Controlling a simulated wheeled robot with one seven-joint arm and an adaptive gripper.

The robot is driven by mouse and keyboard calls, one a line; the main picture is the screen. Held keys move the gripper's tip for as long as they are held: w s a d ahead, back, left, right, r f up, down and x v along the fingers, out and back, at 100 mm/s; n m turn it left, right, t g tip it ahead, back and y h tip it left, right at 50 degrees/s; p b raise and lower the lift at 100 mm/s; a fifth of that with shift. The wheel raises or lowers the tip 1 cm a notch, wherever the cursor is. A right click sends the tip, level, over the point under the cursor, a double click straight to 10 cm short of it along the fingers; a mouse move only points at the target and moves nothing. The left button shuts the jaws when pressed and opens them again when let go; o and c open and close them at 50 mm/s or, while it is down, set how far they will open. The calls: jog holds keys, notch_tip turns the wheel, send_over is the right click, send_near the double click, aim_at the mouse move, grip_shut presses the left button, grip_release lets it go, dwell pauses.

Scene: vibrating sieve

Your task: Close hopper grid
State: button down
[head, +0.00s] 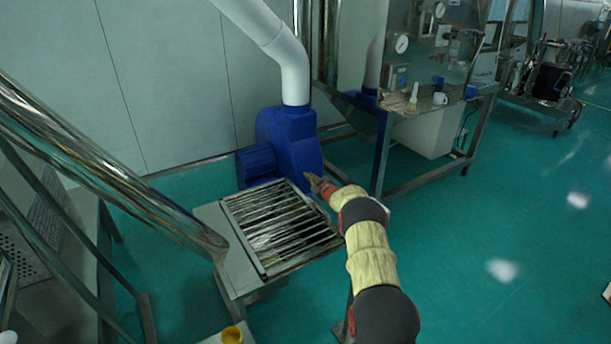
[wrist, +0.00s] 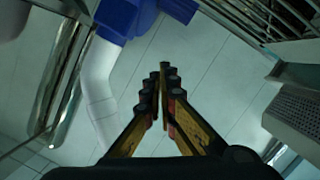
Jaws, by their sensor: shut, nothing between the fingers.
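The hopper grid (head: 278,228) is a metal frame with parallel bars. It lies flat or nearly flat over the grey hopper (head: 213,217) in the head view; I cannot tell whether it is fully seated. Part of the grid also shows at the top right of the wrist view (wrist: 262,14). My gripper (head: 309,180) is just beyond the grid's far right corner, apart from the bars as far as I can see. In the wrist view my gripper (wrist: 164,72) has its fingertips together and holds nothing.
A blue blower (head: 287,143) with a white pipe (head: 294,75) stands behind the hopper. A slanted steel tube (head: 110,170) runs along the left side. A steel table (head: 440,105) with cups and a bottle stands at the back right. The green floor on the right is clear.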

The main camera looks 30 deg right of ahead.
jog(key=shift+d, duration=0.15)
jog(key=shift+s, duration=0.1)
dwell(0.3)
jog(key=v, duration=0.7)
